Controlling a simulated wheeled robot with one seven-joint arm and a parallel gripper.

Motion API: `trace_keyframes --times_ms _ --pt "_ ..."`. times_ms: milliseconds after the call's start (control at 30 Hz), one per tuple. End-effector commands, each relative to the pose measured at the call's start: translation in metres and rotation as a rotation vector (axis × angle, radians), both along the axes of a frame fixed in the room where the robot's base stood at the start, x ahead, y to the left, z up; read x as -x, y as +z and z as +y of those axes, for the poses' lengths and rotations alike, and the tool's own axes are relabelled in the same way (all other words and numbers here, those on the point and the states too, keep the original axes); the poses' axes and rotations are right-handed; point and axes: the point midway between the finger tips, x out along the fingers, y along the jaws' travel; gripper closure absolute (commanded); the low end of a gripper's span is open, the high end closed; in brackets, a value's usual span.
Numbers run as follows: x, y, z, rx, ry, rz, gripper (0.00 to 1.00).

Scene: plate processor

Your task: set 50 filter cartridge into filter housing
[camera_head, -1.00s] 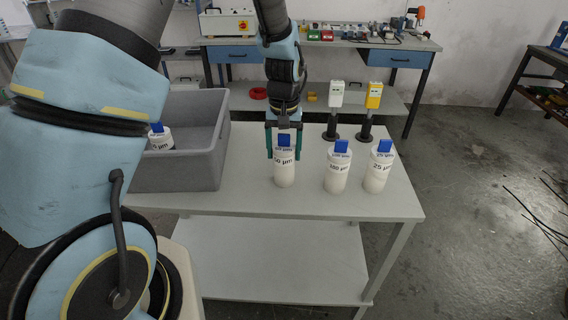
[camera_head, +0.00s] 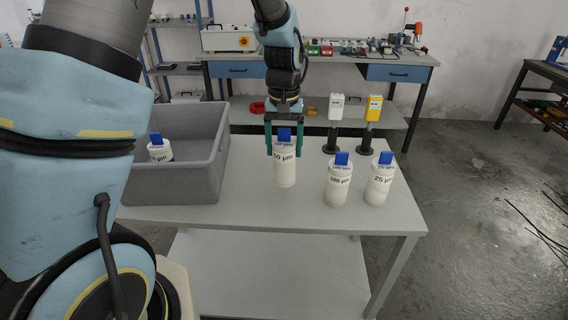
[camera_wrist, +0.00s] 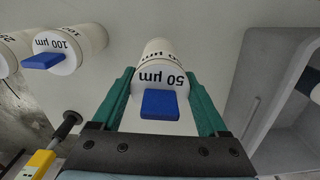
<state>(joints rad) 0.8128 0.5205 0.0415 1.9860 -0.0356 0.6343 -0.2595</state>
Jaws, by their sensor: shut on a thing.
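The 50 µm filter cartridge (camera_head: 285,174) is a white cylinder with a blue tab on top, upright over the grey table. My gripper (camera_head: 284,150) comes down from above, its two green fingers on either side of the cartridge top, and is shut on it. In the wrist view the cartridge (camera_wrist: 160,78) with its "50 µm" label sits between my fingers (camera_wrist: 160,92). Its base appears a little above the table top.
The 100 µm cartridge (camera_head: 338,186) and 25 µm cartridge (camera_head: 379,186) stand to the right. A grey bin (camera_head: 178,187) at the left holds another cartridge (camera_head: 159,152). White (camera_head: 336,107) and yellow (camera_head: 374,108) devices stand on black posts behind. The table front is clear.

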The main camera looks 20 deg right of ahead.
Motion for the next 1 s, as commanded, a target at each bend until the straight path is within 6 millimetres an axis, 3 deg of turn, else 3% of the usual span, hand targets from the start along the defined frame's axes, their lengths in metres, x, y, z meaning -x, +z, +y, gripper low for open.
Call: trace_keyframes --times_ms 300,1000 --pt "0.0 0.049 0.0 0.001 -0.001 -0.002 0.86" --pt "0.0 0.119 0.0 -0.001 0.0 0.0 0.86"
